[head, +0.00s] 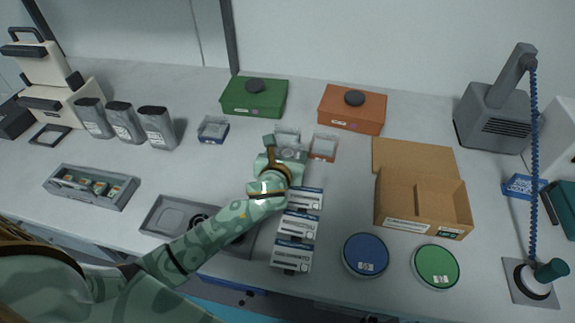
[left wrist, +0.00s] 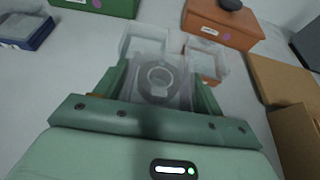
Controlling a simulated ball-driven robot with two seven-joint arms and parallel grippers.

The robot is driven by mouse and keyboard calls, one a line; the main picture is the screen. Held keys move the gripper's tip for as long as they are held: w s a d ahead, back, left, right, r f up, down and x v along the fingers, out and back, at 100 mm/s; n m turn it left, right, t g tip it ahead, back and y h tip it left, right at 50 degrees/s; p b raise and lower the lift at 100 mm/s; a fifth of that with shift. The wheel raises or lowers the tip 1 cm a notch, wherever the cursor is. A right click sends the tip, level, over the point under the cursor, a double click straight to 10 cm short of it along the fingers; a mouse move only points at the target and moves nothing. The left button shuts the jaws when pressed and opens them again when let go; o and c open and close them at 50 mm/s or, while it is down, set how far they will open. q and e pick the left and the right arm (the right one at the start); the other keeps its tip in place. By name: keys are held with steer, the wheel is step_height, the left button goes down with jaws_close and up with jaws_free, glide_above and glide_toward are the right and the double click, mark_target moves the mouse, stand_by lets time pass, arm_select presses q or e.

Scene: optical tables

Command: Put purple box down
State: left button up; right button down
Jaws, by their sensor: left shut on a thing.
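My left gripper (head: 287,156) is over the middle of the table; its fingers also show in the left wrist view (left wrist: 160,88). It is shut on a small see-through box (left wrist: 172,72) with a pale ring inside, taken as the purple box; its tint looks grey here. In the head view the gripper and wrist partly cover this box. Another clear box (head: 287,132) stands just behind it, and an orange-based clear box (head: 323,148) stands to its right. I cannot tell whether the held box touches the table. My right gripper is not in view.
A blue-based clear box (head: 213,130) stands to the left. A green box (head: 254,98) and an orange box (head: 352,110) stand behind. An open cardboard box (head: 423,200) is at right. Several white labelled packs (head: 297,226) lie in front. Bare table lies left of the gripper.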

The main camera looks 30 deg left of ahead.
arm_select(q)
step_height(320, 180, down, 3)
steer(key=shift+f+b, duration=0.1)
steer(key=shift+b, duration=0.45)
steer(key=shift+r, duration=0.25)
steer(key=o, duration=1)
steer(key=shift+s+f, duration=0.1)
steer(key=shift+f, duration=0.05)
